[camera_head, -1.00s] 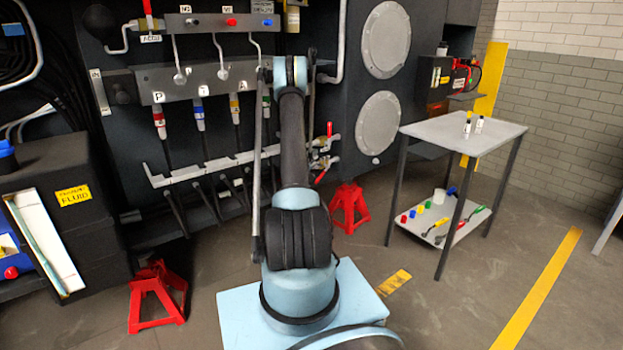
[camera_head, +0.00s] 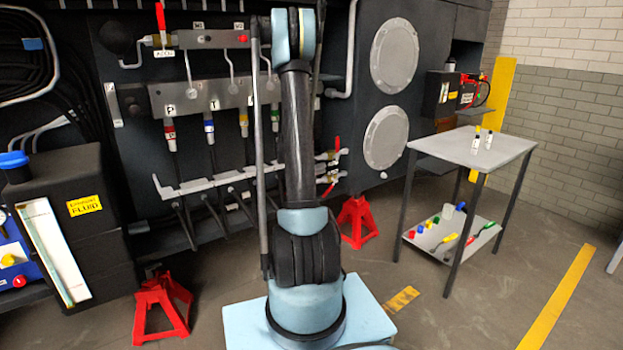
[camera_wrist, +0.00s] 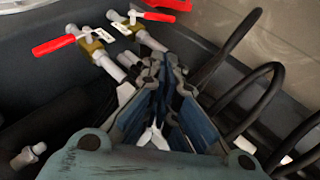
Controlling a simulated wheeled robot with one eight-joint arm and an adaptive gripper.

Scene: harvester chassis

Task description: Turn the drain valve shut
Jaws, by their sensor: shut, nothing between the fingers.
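Two valves with red lever handles show in the wrist view: one with a brass body (camera_wrist: 92,45) and its lever (camera_wrist: 55,44) pointing left, the other with its lever (camera_wrist: 158,17) near the top. White tags hang by both, too small to read, so I cannot tell which is the drain valve. In the head view a red-levered valve pair (camera_head: 328,156) sits low on the panel, right of my arm. My gripper (camera_wrist: 160,72) is shut and empty, just right of and below the valves, apart from the levers. My arm hides it in the head view.
Black hoses (camera_wrist: 245,85) loop close on the gripper's right. Red jack stands (camera_head: 357,222) stand on the floor. Another red-levered valve (camera_head: 161,25) is at the upper left. A grey cart (camera_head: 470,148) stands right, and a black fluid tank (camera_head: 80,235) left.

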